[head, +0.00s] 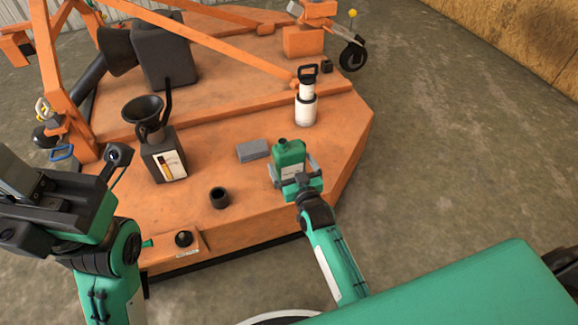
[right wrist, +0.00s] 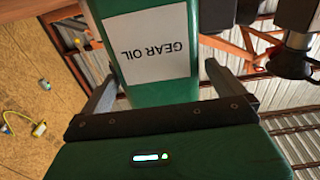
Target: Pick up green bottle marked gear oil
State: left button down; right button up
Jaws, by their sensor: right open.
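The green bottle (head: 289,156) stands upright on the orange deck (head: 232,190) in the head view. In the right wrist view the bottle (right wrist: 150,88) fills the middle, and its white label reads GEAR OIL, upside down. My right gripper (head: 290,172) is at the bottle, with one finger on each side of it. In the right wrist view the right gripper (right wrist: 160,88) has its jaws open, with the bottle between them. A gap shows beside the right finger. My left gripper (head: 60,170) is at the left of the head view; its jaws cannot be made out clearly.
A grey block (head: 253,150) lies just left of the bottle. A white canister with a black handle (head: 306,110) stands behind it. A black cup (head: 219,197), a can with a funnel (head: 163,158) and a small knob (head: 183,239) are further left. Concrete floor (head: 440,130) is clear at right.

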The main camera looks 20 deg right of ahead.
jog(key=w+b, duration=0.3)
jog(key=w, duration=0.2)
jog(key=shift+r, duration=0.1)
jog(key=c, duration=1.3)
jog(key=shift+r, duration=0.15)
jog(key=shift+c, duration=0.5)
